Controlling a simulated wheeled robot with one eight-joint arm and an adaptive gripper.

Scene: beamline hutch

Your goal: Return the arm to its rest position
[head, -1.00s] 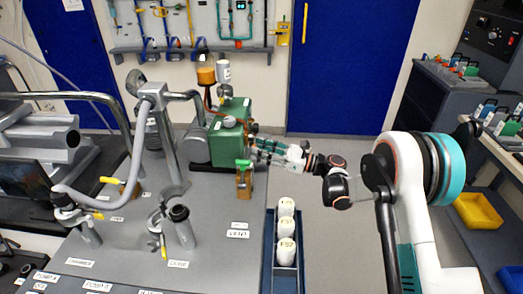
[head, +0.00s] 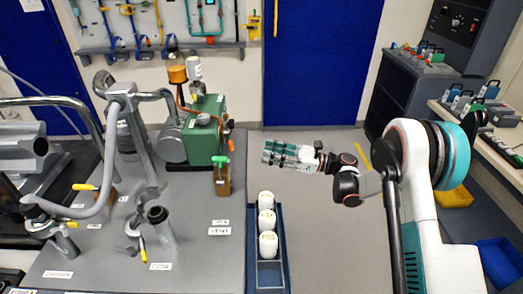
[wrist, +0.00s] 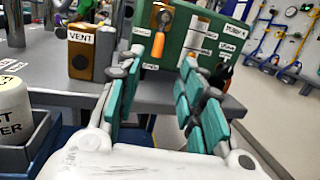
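My gripper (head: 272,152) is at the end of my outstretched arm, right of the bench-top pump and over the grey floor in the head view. Its teal-padded fingers point left. In the wrist view the two fingers (wrist: 160,66) stand apart with nothing held between them. The arm is bent, with its white and teal shoulder at the right of the head view. A brown valve block with a green handle (head: 222,177) stands on the bench, left of the gripper and apart from it.
The grey bench (head: 190,262) carries the green pump (head: 205,135) and pipework. A blue rack (head: 270,277) with three white containers (head: 267,222) lies along its right edge. Open floor (head: 335,225) lies between bench and arm. A side bench with small cases stands at right.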

